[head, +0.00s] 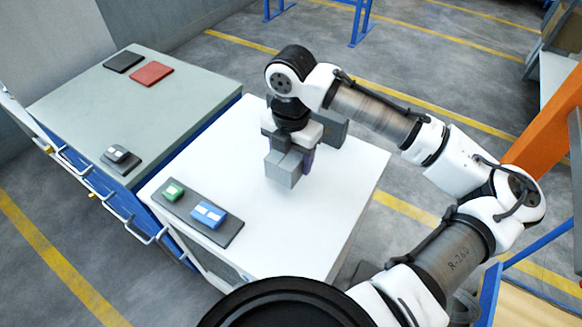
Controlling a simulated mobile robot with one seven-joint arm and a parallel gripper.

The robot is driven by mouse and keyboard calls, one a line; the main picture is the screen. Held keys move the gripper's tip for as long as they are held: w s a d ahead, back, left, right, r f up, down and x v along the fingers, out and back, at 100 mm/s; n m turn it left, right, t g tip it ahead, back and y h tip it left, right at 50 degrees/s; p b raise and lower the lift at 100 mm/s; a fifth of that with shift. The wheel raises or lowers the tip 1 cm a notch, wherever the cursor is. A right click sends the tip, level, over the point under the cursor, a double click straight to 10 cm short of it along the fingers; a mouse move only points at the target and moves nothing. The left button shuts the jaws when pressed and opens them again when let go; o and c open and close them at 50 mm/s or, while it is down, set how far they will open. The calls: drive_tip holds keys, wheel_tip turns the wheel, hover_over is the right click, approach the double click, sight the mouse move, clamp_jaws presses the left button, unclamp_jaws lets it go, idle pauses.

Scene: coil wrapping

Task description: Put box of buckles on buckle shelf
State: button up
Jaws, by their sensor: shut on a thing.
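A plain grey box (281,170) is at the end of my arm, over the white tabletop (345,190). My gripper (293,154) points down and is shut on this box, partly hiding it. I cannot tell whether the box touches the tabletop or hangs just above it. No label on the box can be read. I cannot make out which thing is the buckle shelf; part of a rack with an orange post (545,118) shows at the right edge.
A dark tray (232,238) with a green item (173,192) and a blue item (208,214) lies on the white top. A grey-green cabinet (130,115) at left bears a black pad (124,61), a red pad (151,74) and a small dark device (120,158).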

drive_tip(key=shift+f, duration=2.3)
drive_tip(key=shift+f, duration=0.1)
drive_tip(key=shift+f, duration=0.1)
drive_tip(key=o, duration=1.3)
